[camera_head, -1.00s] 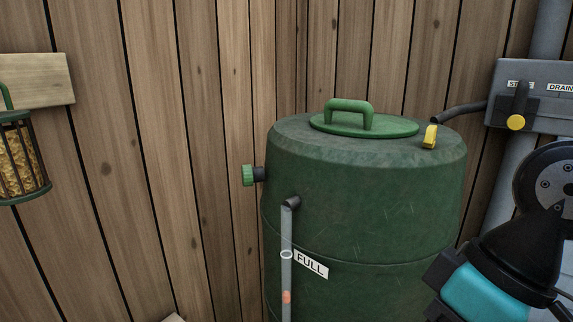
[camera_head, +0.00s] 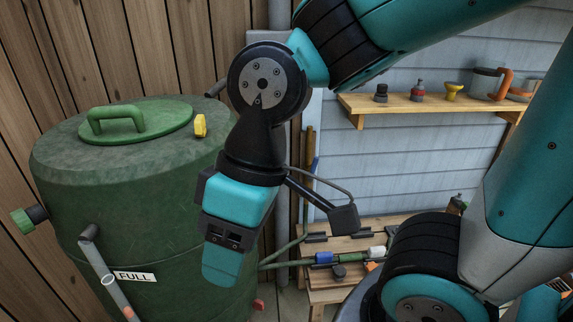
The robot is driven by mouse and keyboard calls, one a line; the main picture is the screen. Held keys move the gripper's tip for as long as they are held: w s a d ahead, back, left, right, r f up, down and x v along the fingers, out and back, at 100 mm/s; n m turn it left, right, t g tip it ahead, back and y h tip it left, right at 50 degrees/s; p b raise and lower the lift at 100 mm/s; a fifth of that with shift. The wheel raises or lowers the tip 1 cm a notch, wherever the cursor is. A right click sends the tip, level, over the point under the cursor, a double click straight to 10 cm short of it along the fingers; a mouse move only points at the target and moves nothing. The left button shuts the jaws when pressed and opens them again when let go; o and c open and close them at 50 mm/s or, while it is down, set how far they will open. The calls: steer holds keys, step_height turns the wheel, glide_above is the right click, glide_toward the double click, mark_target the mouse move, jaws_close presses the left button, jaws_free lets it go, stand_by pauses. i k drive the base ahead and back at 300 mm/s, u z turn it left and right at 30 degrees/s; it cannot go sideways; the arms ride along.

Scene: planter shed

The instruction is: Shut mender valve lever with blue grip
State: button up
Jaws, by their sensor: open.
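A green hose runs across the low wooden bench (camera_head: 340,243) in the lower middle. On it is a small blue piece (camera_head: 323,258), with a white piece (camera_head: 377,253) to its right. The blue piece may be the blue grip of the mender valve lever; it is too small to tell which way the lever lies. My gripper (camera_head: 222,268) points down in front of the green barrel, left of the blue piece and apart from it. It is open and holds nothing that I can see. Its fingers overlap in this view.
The green water barrel (camera_head: 120,210) with a handled lid (camera_head: 125,122) stands at left. It has a yellow lever (camera_head: 200,126) on top and a green-capped outlet (camera_head: 30,220). A wooden shelf (camera_head: 430,112) with small items hangs at the back right.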

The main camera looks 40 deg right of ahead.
mark_target(316, 159)
steer(key=z, duration=1.45)
